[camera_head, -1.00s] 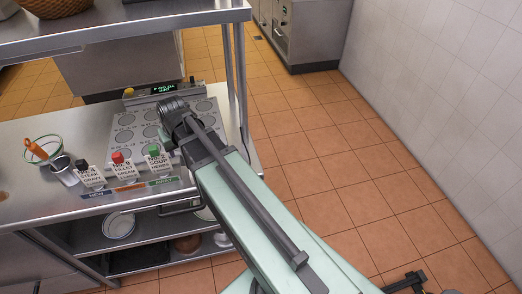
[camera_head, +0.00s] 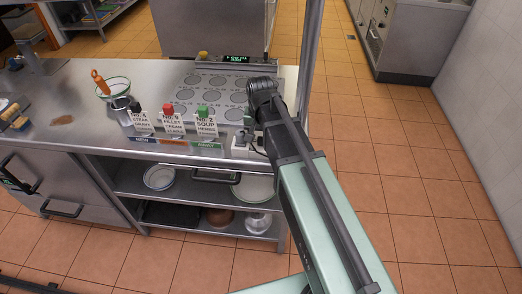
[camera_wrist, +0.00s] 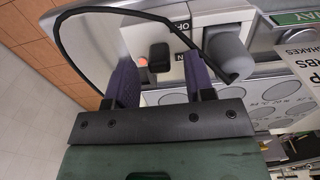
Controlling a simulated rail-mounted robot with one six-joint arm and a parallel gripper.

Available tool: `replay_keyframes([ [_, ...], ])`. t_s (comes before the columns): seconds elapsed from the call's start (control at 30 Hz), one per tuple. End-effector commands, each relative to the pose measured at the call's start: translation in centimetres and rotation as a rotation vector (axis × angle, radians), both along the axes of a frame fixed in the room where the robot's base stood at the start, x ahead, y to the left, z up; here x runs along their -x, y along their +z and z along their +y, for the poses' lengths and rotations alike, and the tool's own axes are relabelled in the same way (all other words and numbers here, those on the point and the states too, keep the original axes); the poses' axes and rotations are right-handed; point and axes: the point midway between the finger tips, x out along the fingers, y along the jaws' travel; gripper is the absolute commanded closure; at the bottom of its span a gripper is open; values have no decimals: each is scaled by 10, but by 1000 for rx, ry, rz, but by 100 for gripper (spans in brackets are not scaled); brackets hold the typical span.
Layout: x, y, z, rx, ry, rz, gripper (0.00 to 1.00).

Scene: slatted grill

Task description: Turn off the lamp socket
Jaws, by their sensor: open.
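The lamp socket (camera_head: 243,150) is a small white box with dark plugs and cords, at the front right edge of the counter, partly behind my arm. In the wrist view the lamp socket (camera_wrist: 185,15) shows ON and OFF lettering, a black switch or plug (camera_wrist: 159,57) and a small lit orange-red spot. A grey plug (camera_wrist: 228,55) sits to its right. My fingers are hidden in the head view.
A black cable (camera_wrist: 75,45) loops around the fingers in the wrist view. Bottles with label cards (camera_head: 172,120) stand left of the socket. A panel of round plates (camera_head: 215,95) lies behind. A strainer cup (camera_head: 118,90) is at left. Floor to the right is clear.

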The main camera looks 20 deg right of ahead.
Motion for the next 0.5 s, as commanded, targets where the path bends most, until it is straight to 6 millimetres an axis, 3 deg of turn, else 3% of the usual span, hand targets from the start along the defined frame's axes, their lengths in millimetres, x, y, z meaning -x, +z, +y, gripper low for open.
replay_keyframes([
  [0.03,0,-19,0,0,0,0,51],
  [0.1,0,-25,0,0,0,0,51],
  [0.37,0,-23,0,0,0,0,51],
  [0.5,0,-23,0,0,0,0,68],
])
